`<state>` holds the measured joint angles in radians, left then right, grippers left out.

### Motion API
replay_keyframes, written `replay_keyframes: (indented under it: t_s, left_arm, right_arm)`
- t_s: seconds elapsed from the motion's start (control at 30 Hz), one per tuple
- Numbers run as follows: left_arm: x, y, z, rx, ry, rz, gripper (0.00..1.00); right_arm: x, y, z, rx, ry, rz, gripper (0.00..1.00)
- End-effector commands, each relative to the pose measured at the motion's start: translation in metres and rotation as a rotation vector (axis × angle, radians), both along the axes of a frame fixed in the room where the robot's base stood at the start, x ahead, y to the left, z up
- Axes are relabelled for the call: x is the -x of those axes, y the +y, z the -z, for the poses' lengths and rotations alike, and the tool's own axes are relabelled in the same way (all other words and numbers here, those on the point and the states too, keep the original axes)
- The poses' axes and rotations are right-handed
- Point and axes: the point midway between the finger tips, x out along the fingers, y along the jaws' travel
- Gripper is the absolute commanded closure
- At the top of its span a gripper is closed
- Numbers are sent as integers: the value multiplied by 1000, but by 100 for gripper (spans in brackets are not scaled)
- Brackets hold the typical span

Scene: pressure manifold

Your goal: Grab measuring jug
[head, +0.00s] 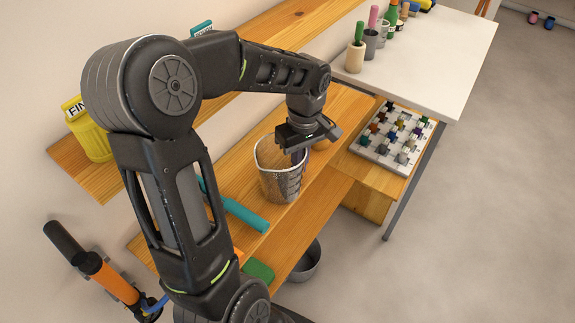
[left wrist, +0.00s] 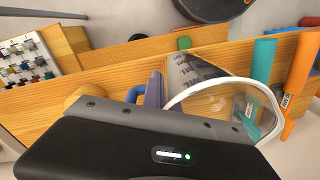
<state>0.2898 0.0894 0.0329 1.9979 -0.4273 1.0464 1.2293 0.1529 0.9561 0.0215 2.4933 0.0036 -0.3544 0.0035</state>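The measuring jug (head: 278,180) is clear with dark markings on its side. It stands upright on the wooden shelf. In the left wrist view its pale rim (left wrist: 262,86) and clear wall show beyond the gripper body. My left gripper (head: 299,157) points down at the jug's right side, with a finger at or just inside the rim. In the left wrist view a purple-grey finger (left wrist: 155,90) is right beside the rim. The fingers overlap or are hidden, so I cannot tell whether they grip the wall. My right gripper is not in view.
A rack of coloured valves (head: 392,138) stands to the right. A round wooden item (left wrist: 80,96) is close beside the gripper. A grey bowl (head: 305,262) is below the shelf, and a white table (head: 430,60) stands behind.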

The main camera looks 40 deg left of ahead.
Motion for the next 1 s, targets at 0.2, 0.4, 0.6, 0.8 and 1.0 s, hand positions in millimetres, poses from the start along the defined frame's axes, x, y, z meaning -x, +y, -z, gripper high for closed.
replay_keyframes:
  t_s: [0.2, 0.4, 0.6, 0.8, 1.0]
  left_arm:
    - [-1, 0, -3, 0, -2, 0, 100]
    - [-1, 0, -26, -1, -6, 1, 100]
    - [-2, 0, -65, -1, -6, -1, 100]
    - [-1, 0, -94, -1, -2, 1, 100]
    - [0, 0, -101, 0, 0, 1, 100]
  right_arm:
    - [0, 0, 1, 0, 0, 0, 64]
    - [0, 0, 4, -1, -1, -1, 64]
    - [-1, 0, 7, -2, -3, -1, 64]
    - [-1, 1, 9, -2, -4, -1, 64]
    - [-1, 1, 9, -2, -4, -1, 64]
